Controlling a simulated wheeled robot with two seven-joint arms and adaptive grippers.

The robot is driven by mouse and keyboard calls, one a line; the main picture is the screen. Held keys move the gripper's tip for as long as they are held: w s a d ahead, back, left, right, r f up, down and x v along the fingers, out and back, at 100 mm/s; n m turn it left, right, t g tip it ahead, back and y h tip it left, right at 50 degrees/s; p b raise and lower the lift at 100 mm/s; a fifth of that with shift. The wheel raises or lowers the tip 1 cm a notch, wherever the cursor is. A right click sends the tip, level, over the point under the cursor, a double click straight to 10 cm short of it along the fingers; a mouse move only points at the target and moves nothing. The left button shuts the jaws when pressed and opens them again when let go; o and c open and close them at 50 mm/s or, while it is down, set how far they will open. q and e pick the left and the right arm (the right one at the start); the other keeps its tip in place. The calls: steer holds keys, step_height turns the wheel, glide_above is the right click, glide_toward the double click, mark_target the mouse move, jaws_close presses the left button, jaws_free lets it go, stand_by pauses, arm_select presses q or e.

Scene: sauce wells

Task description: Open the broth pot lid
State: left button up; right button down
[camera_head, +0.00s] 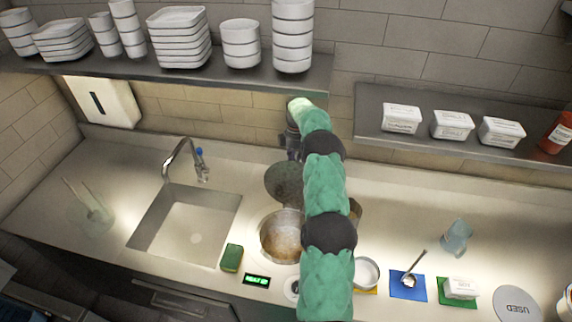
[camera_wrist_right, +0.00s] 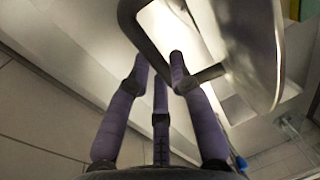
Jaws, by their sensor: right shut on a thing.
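The broth pot (camera_head: 282,236) is sunk in the counter and stands open, with brownish contents showing. Its round grey lid (camera_head: 284,183) is tilted up at the pot's back edge. In the wrist view the lid's pale inner or outer face (camera_wrist_right: 252,50) stands at the right, with a dark bar handle (camera_wrist_right: 150,45) across it. My right gripper (camera_wrist_right: 156,78) is shut on this handle. In the head view the gripper (camera_head: 291,145) is partly hidden behind the lid and my green-sleeved arm. My left gripper is in neither view.
A sink (camera_head: 187,225) with a tap (camera_head: 182,155) lies left. A sponge (camera_head: 232,257) and display (camera_head: 257,281) sit in front. A white bowl (camera_head: 364,272), blue mat (camera_head: 398,290) and cup (camera_head: 457,238) stand right. A dish-laden shelf (camera_head: 180,72) overhangs the back.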

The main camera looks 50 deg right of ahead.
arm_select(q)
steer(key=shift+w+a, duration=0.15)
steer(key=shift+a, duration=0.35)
arm_select(e)
steer(key=shift+d+f, duration=0.15)
steer(key=shift+f, duration=0.4)
steer(key=shift+d+f, duration=0.15)
steer(key=shift+f, duration=0.35)
steer(key=shift+w+d, duration=0.1)
steer(key=c, duration=1.5)
jaws_free()
steer(key=o, duration=0.4)
steer(key=shift+w+d+f, duration=0.1)
steer(key=shift+d, duration=0.15)
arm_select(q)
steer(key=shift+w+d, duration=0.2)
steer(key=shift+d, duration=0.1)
arm_select(e)
steer(key=shift+w+d+r, duration=0.2)
steer(key=shift+w, duration=0.05)
